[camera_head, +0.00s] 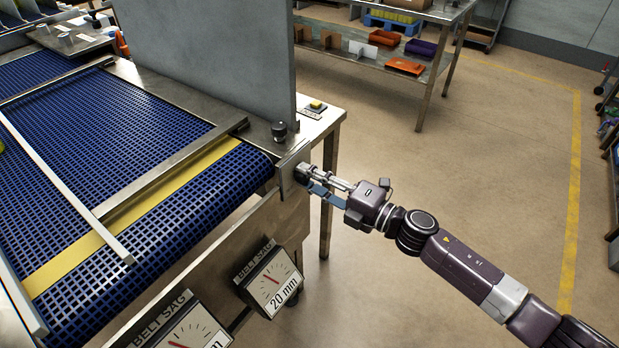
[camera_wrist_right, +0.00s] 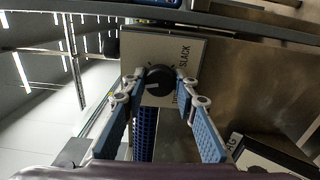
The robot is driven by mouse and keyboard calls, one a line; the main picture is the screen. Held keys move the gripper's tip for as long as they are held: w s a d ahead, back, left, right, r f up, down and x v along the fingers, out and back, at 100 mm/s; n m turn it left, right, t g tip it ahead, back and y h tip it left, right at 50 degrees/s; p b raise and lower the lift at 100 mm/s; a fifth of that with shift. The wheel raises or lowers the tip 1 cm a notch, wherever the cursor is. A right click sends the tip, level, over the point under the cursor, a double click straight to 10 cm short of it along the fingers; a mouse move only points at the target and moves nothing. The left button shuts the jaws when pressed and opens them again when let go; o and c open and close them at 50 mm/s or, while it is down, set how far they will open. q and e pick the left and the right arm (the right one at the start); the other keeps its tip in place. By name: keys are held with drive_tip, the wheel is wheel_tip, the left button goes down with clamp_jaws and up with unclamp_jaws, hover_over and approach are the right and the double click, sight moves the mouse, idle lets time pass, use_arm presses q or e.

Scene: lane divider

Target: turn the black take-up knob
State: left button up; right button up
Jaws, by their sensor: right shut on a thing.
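The black take-up knob (camera_wrist_right: 159,83) shows in the right wrist view, on a pale plate (camera_wrist_right: 185,50) marked SLACK. A white mark shows on its face. My right gripper (camera_head: 312,181) reaches the end plate at the conveyor's right corner in the head view. It is shut on the knob, with one blue-padded finger on each side; its fingers also show in the right wrist view (camera_wrist_right: 165,92). In the head view the gripper largely hides the knob. A belt sag gauge (camera_head: 272,281) on the conveyor's side is labelled 20 mm. My left gripper is not in view.
The blue mesh belt (camera_head: 165,205) has a yellow strip (camera_head: 130,218) along it. A grey upright panel (camera_head: 215,55) and another black knob (camera_head: 279,131) stand near the corner. A second gauge (camera_head: 190,330) is cut off below.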

drive_tip(key=o, duration=1.1)
drive_tip(key=shift+o, duration=0.2)
drive_tip(key=v, duration=1.2)
